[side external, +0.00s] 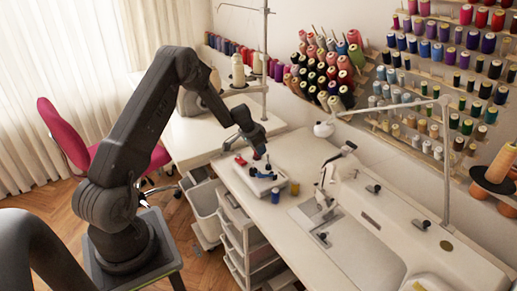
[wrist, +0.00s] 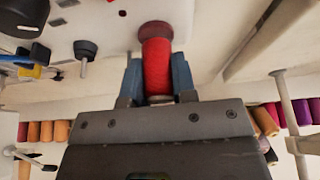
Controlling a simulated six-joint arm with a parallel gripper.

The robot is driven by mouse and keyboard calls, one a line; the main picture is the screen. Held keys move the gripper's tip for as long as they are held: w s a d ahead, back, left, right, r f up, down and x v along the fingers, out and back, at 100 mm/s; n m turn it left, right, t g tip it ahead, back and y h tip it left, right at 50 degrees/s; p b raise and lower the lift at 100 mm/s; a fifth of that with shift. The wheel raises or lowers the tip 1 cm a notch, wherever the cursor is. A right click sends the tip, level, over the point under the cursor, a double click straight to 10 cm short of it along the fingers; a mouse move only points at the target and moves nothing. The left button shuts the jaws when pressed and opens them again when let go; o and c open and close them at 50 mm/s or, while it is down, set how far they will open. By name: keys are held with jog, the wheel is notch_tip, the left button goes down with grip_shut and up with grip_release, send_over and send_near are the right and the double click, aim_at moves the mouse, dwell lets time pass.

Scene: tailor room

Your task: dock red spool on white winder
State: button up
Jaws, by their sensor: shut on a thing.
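My gripper (wrist: 156,80) is shut on the red spool (wrist: 156,62) in the wrist view, one blue-grey finger on each side of it. The spool's dark reddish end (wrist: 156,30) points away from the gripper, close to a pale surface; I cannot tell if they touch. In the side view my gripper (side external: 259,155) is low over a white block-like unit on the worktable, which I take for the white winder (side external: 262,187). Small blue and dark parts (side external: 263,173) show on the unit, below the gripper.
A white sewing machine (side external: 326,190) is farther right. A black knob (wrist: 85,49) shows in the wrist view.

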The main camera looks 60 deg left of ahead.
jog(key=shift+r, duration=0.25)
jog(key=shift+r, duration=0.45)
jog(key=shift+f, duration=1)
dwell(0.6)
jog(key=o, duration=0.6)
jog(key=shift+r, duration=0.1)
jog(key=v, duration=1.1)
